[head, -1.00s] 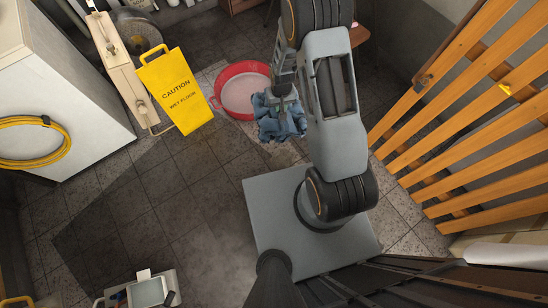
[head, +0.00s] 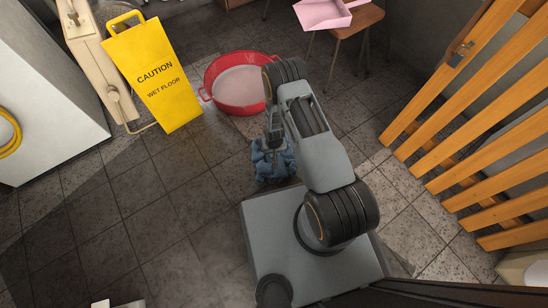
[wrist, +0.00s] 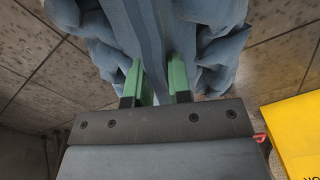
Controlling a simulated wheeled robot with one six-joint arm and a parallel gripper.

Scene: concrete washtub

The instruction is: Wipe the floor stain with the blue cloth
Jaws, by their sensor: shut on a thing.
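The blue cloth (head: 268,166) hangs bunched in my gripper (head: 276,128), close to the far edge of my base in the head view. In the wrist view the green fingers of my gripper (wrist: 160,82) are shut on the cloth (wrist: 220,28), which spreads in folds on both sides. I cannot tell whether the cloth touches the floor. The tiled floor (head: 165,205) has uneven dark patches and specks. I cannot make out which mark is the stain; cloth, arm and base hide part of the floor.
A red basin (head: 214,84) stands beyond the cloth, left of my arm. A yellow wet-floor sign (head: 157,82) stands at upper left by a white cabinet (head: 45,95). A slatted wooden gate (head: 455,125) is at right. Left floor is open.

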